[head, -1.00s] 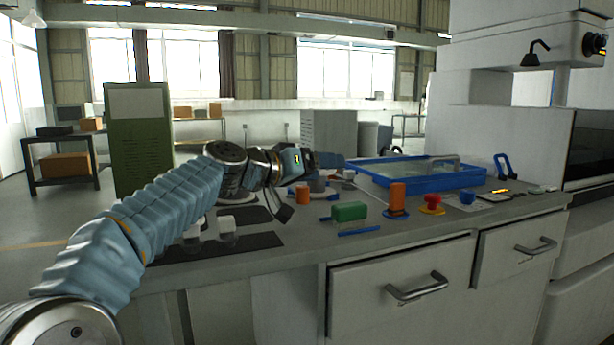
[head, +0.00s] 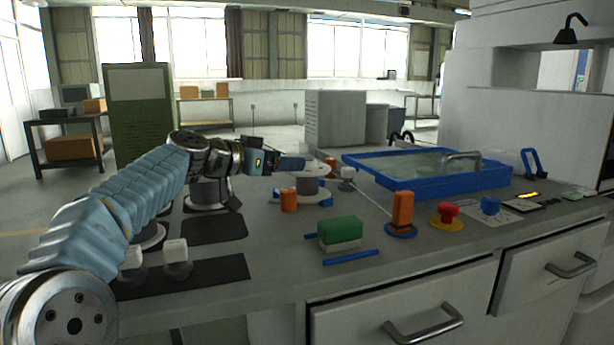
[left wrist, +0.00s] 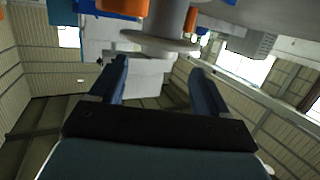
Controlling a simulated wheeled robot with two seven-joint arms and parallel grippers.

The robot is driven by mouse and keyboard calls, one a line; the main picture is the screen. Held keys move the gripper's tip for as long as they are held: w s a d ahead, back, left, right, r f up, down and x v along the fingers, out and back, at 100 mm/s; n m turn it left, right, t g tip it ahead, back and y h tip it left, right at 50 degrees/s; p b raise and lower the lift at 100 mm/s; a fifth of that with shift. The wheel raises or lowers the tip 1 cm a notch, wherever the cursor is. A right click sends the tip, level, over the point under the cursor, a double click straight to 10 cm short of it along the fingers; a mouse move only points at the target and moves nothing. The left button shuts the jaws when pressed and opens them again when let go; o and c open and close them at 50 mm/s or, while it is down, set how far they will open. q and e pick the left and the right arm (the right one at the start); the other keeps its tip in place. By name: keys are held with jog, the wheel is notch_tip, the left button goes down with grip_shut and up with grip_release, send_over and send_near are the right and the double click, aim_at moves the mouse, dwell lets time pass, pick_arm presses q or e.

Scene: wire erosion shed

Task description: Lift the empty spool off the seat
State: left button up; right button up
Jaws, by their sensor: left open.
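A spool (head: 309,187) with a grey core and pale flanges stands upright on a blue seat (head: 325,202) on the bench, an orange part (head: 288,201) beside it. My left gripper (head: 298,163) is at the height of the spool's top, at its left and partly in front of it. In the left wrist view my left gripper (left wrist: 160,75) is open with nothing between its fingers. The spool's core (left wrist: 168,18) and a flange (left wrist: 155,43) lie just past the fingertips, apart from them as far as I can tell. My right gripper is not in view.
A blue-rimmed tank (head: 430,187) stands to the right. A green block (head: 340,231), an orange switch (head: 402,211) and a red button (head: 447,211) are in front. Another grey spool-like part (head: 208,192) stands under my left arm. White-topped pieces (head: 176,252) are at the front left.

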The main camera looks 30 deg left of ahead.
pick_arm(q)
jog(key=p+x, duration=0.1)
jog(key=x, duration=0.1)
jog(key=p+x, duration=0.1)
jog(key=x, duration=0.1)
jog(key=shift+d+r, duration=0.15)
jog(key=shift+r, duration=0.1)
jog(key=shift+w+d+f, duration=0.15)
jog(key=shift+w+f, duration=0.1)
jog(key=shift+w, duration=0.3)
grip_shut()
